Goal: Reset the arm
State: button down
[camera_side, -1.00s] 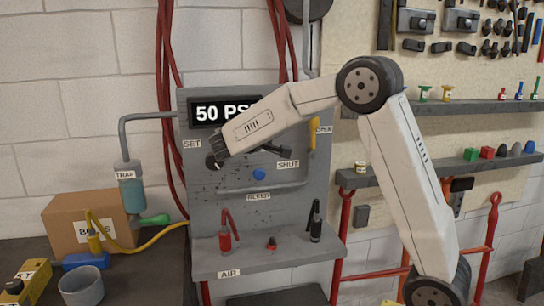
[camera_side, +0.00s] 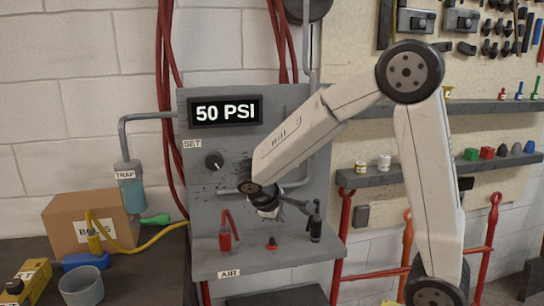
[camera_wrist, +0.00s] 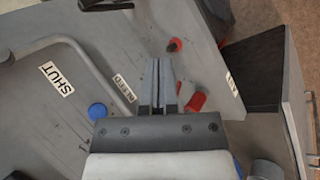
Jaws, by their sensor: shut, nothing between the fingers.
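My gripper (camera_side: 268,210) is shut and empty, in front of the lower part of the grey air panel (camera_side: 203,215), above its ledge. In the wrist view the two fingers (camera_wrist: 161,66) lie together with nothing between them. The black SET knob (camera_side: 214,161) is clear of the gripper, and the display (camera_side: 225,111) reads 50 PSI. The blue button (camera_wrist: 97,111) and the SHUT (camera_wrist: 56,78) and BLEED labels show in the wrist view. My arm hides them in the side view.
A pegboard with shelves (camera_side: 385,177) is at right; a cardboard box (camera_side: 75,220) is at left.

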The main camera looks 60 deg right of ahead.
jog(key=s+a+f+m+t+y, duration=0.1)
jog(key=s+a+f+y, duration=0.2)
jog(key=a, duration=0.3)
jog(key=s+a+f+t+y, duration=0.2)
jog(key=s+a+f+y, duration=0.1)
jog(key=a, duration=0.3)
jog(key=shift+s+a+f+m+y, duration=0.3)
jog(key=shift+f+m+y, duration=0.1)
jog(key=shift+f+y, duration=0.3)
